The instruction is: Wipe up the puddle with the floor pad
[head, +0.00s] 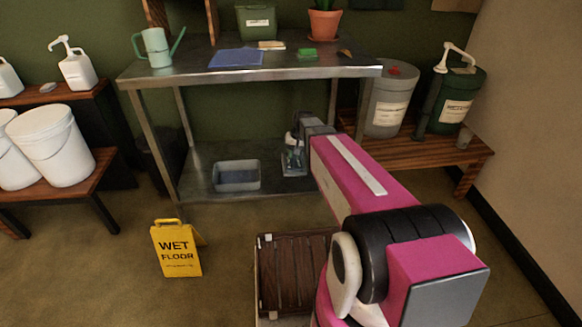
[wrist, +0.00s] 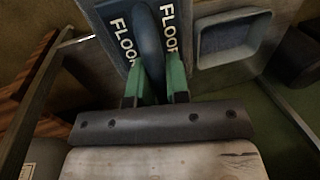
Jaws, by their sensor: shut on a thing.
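The floor pad (wrist: 118,32) is a blue-grey block marked FLOOR on both sides of a dark blue handle. My gripper (wrist: 154,76) has its green fingers shut on that handle, one on each side. In the head view the pad (head: 293,163) is at the lower shelf of the steel table, right of a grey tray, below my gripper (head: 296,146). I cannot tell whether it touches the shelf. I see no clear puddle in either view; my arm hides part of the floor.
The grey tray (head: 237,176) sits close to the pad on the lower shelf (head: 205,158). A yellow wet-floor sign (head: 176,250) stands on the floor in front. Table legs flank the shelf. A wooden bench (head: 425,152) with buckets stands right. Floor around the sign looks clear.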

